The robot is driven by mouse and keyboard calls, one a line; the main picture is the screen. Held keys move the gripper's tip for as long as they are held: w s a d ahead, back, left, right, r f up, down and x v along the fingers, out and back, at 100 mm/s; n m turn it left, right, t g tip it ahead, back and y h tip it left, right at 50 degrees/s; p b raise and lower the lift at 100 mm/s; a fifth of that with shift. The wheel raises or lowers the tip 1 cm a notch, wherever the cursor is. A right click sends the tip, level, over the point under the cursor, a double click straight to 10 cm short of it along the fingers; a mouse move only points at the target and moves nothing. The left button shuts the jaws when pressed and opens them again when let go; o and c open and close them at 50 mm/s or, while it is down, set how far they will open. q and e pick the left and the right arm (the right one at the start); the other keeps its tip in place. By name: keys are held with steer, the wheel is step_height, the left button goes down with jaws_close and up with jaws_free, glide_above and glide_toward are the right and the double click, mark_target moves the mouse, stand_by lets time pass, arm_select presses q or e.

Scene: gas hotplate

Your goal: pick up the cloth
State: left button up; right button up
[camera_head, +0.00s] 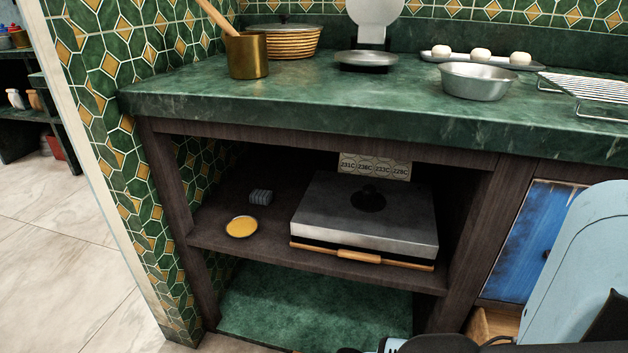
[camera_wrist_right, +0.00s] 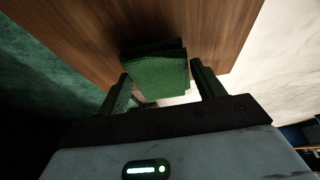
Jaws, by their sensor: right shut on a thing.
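The green cloth (camera_wrist_right: 155,70) shows in the right wrist view as a folded, textured bundle. It sits between the two fingers of my right gripper (camera_wrist_right: 162,86), which is shut on it. The cloth sticks out beyond the fingertips, in front of a brown wooden surface (camera_wrist_right: 85,25). I cannot make out the cloth or the right fingertips in the head view. My left gripper is in neither view.
A green stone counter (camera_head: 330,95) carries a brass pot (camera_head: 247,56), a metal bowl (camera_head: 478,82) and a wire rack (camera_head: 590,88). On the shelf below are a steel hotplate (camera_head: 330,215), a yellow dish (camera_head: 241,227) and a small grey block (camera_head: 260,197). A blue panel (camera_head: 525,250) is at right.

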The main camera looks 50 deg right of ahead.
steer(key=shift+s+a+r+p, duration=0.25)
steer(key=shift+r+p, duration=0.1)
steer(key=shift+r, duration=0.2)
steer(key=shift+s+a+r+p, duration=0.1)
steer(key=shift+s+r+p, duration=0.2)
steer(key=shift+r, duration=0.2)
arm_select(q)
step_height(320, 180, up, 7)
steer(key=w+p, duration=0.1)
steer(key=p, duration=0.4)
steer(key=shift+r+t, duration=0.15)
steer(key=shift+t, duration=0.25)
arm_select(e)
steer(key=s+a+r, duration=0.1)
steer(key=s+a, duration=0.8)
steer(key=s, duration=0.2)
steer(key=shift+s+a, duration=0.2)
